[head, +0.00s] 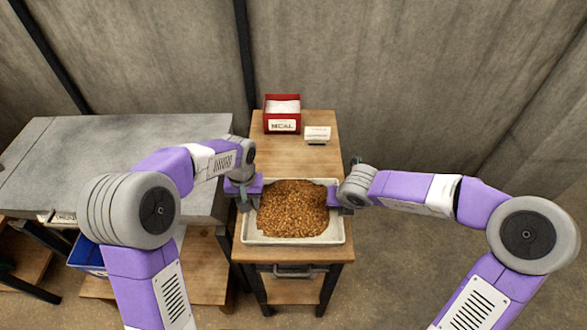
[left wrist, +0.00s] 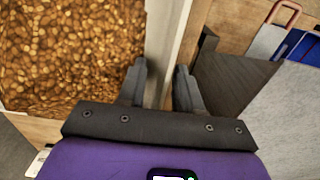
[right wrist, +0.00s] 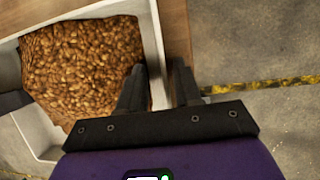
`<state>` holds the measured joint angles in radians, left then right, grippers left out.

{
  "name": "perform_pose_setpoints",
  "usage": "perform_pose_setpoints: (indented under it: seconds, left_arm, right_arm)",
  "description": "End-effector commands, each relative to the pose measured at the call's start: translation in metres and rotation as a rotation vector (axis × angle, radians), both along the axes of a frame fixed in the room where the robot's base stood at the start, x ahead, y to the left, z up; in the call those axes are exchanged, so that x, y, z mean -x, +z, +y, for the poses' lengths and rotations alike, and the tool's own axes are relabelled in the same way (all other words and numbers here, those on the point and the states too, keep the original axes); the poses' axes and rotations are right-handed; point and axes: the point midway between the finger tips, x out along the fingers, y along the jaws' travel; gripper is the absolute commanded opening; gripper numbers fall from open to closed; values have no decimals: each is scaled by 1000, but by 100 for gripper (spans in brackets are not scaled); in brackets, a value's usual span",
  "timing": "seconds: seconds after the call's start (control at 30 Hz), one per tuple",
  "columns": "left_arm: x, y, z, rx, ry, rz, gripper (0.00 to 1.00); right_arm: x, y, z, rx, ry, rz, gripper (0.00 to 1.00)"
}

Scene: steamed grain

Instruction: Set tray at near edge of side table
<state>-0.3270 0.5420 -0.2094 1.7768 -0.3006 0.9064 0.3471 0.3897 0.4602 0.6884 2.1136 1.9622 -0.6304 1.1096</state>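A pale rectangular tray (head: 292,241) filled with brown grain (head: 291,208) rests on the front part of the wooden side table (head: 308,158). Its near side is close to the table's near edge, with a thin strip of wood in front of it. My left gripper (left wrist: 160,85) is at the tray's left wall, one finger on each side of the wall. My right gripper (right wrist: 158,85) is at the right wall in the same way, with a small gap showing between the fingers and wall. Both look open. The fingertips are mostly hidden in the head view.
A red box (head: 282,114) and a small white labelled block (head: 317,134) stand at the back of the side table. A grey-topped bench (head: 110,150) adjoins on the left, with a blue bin (head: 86,256) below. Floor is clear to the right.

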Motion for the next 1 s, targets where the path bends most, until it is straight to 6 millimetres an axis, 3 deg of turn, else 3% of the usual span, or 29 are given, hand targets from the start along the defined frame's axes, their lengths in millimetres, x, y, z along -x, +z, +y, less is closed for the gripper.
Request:
perform_pose_setpoints:
  seconds: [0.47, 0.57, 1.0]
  left_arm:
    - [-1, 4, 3, -3, 4, -2, 34]
    - [-2, 16, 3, -2, 4, -5, 34]
    - [-1, 102, 2, -1, 2, -5, 34]
  right_arm:
    - [0, -1, -3, 5, -6, 3, 33]
    - [0, -1, -4, 5, -6, 3, 33]
    - [0, -1, -4, 6, -7, 3, 33]
